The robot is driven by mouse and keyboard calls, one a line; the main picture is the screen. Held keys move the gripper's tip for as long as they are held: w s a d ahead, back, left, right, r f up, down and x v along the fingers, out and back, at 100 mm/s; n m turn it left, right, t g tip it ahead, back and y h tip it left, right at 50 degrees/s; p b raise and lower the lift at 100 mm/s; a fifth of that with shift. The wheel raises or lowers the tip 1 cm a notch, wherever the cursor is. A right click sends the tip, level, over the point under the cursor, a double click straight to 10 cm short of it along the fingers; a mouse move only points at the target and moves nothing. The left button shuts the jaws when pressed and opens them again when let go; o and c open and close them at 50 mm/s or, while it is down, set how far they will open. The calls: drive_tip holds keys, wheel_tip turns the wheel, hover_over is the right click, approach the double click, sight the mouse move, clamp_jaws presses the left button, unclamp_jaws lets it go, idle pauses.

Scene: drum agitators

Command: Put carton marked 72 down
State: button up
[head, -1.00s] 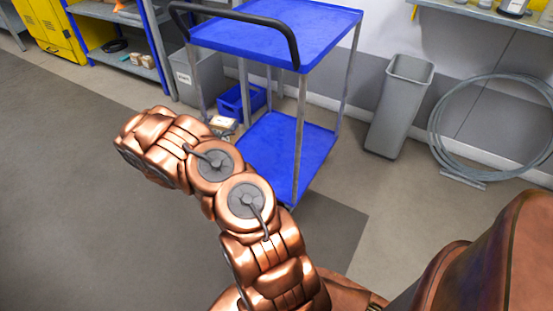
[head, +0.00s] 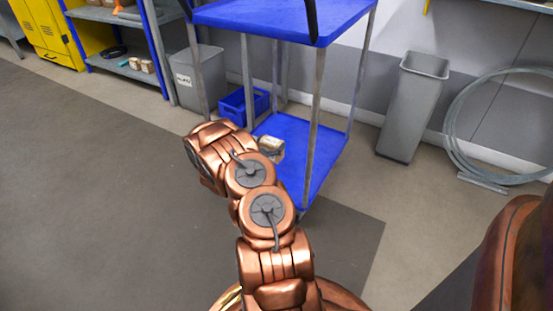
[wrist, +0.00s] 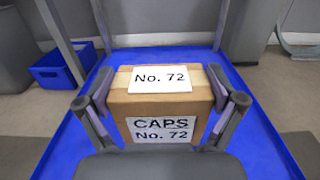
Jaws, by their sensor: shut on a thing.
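The carton marked 72 (wrist: 118,103) is a brown box with "No. 72" on top and "CAPS No. 72" on its near side. My gripper (wrist: 160,92) is shut on it, one finger on each side. In the wrist view the carton is upright over the blue lower shelf (wrist: 62,150) of the trolley. In the head view the carton (head: 271,147) shows just past my arm, at the left part of the lower shelf (head: 318,150). My gripper is hidden there behind the arm. I cannot tell whether the carton touches the shelf.
The trolley's blue top shelf (head: 285,22) is above, on grey posts (head: 315,110). A blue crate (head: 243,104) and a grey bin (head: 197,80) stand behind left. Another grey bin (head: 413,105) and a coiled hose (head: 500,120) are at right. Floor at left is clear.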

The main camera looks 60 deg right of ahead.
sight(271, 158)
wheel_tip(271, 158, down, 8)
drive_tip(key=b, duration=0.3)
drive_tip(key=shift+f, duration=0.1)
drive_tip(key=shift+f, duration=0.15)
drive_tip(key=o, duration=1.1)
drive_tip(key=shift+c, duration=0.2)
